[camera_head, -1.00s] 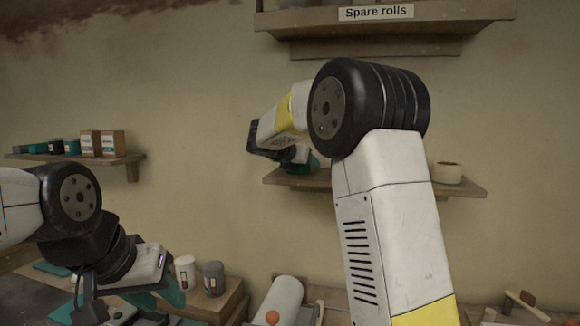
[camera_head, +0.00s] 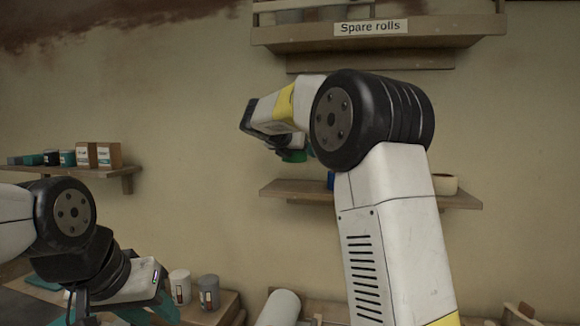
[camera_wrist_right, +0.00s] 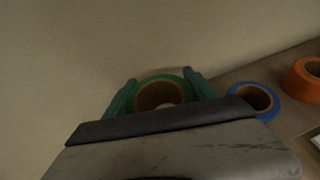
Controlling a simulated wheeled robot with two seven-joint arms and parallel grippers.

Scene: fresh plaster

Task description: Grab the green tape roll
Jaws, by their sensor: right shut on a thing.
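The green tape roll (camera_wrist_right: 160,79) is upright between the two teal fingers of my right gripper (camera_wrist_right: 158,88) in the right wrist view, and the fingers are shut on it. In the head view the green tape roll (camera_head: 294,155) shows below my right wrist, a little above the middle shelf (camera_head: 290,189). My right forearm hides part of that shelf. My left gripper (camera_head: 112,312) is at the lower left of the head view, its teal fingers spread apart with nothing seen between them; the bottom edge cuts it off.
A cream roll (camera_head: 445,184) is at the shelf's right end. The "Spare rolls" shelf (camera_head: 380,43) hangs above. A left shelf (camera_head: 125,170) holds small boxes. Jars (camera_head: 208,291) stand below.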

